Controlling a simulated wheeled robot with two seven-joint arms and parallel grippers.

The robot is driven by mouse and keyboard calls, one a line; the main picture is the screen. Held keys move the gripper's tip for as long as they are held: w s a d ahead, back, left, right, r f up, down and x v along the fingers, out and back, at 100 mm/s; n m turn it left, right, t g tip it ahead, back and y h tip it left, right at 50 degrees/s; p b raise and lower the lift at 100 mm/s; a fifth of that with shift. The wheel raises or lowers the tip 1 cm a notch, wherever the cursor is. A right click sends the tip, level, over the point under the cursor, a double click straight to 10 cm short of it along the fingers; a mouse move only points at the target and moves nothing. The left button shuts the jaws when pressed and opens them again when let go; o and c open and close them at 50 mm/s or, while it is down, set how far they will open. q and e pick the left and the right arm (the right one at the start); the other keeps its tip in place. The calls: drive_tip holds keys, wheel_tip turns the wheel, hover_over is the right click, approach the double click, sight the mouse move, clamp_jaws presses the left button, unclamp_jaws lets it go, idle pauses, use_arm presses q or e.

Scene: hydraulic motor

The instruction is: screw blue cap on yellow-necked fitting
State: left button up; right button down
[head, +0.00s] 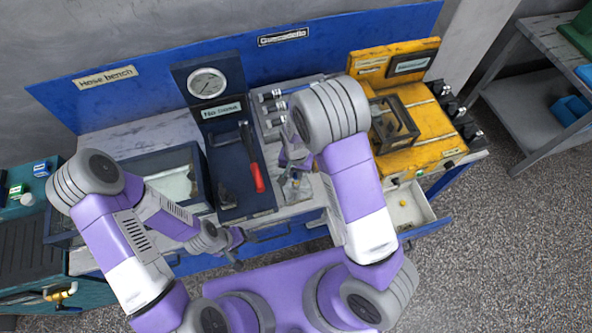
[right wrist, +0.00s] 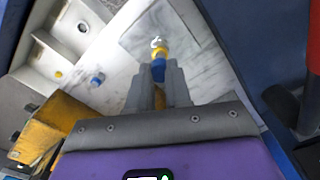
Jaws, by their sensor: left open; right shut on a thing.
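My right gripper (right wrist: 159,78) is shut on a blue cap (right wrist: 158,72) in the right wrist view. A yellow neck (right wrist: 161,52) with a white hooked mark or part shows just beyond the cap, in line with it. I cannot tell whether the cap touches or is threaded on that neck. In the head view my right gripper (head: 294,180) is low over the pale bench top, right of the red-handled tool, and its fingertips are hard to make out. My left gripper (head: 236,256) is open and empty in front of the bench's front edge.
A small blue piece (right wrist: 97,80) lies on the marble top. An open drawer (head: 412,214) with small yellow pieces juts out at the right. A dark tray with a red-handled tool (head: 255,172), a gauge panel (head: 207,84) and a yellow station (head: 415,120) stand around the workspace.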

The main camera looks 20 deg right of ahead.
drive_tip(key=shift+f+b, duration=0.3)
drive_tip(key=shift+f, duration=0.35)
drive_tip(key=shift+s+f, duration=0.1)
drive_tip(key=shift+f, duration=0.25)
idle(0.7)
drive_tip(key=m+p, duration=0.1)
drive_tip(key=m, duration=0.2)
drive_tip(key=shift+m, duration=0.4)
drive_tip(key=shift+f+m, duration=0.1)
drive_tip(key=shift+m, duration=0.9)
drive_tip(key=m+p, duration=0.1)
drive_tip(key=m, duration=0.1)
drive_tip(key=shift+m+p, duration=0.35)
drive_tip(key=shift+m, duration=0.05)
drive_tip(key=c, duration=1.1)
unclamp_jaws()
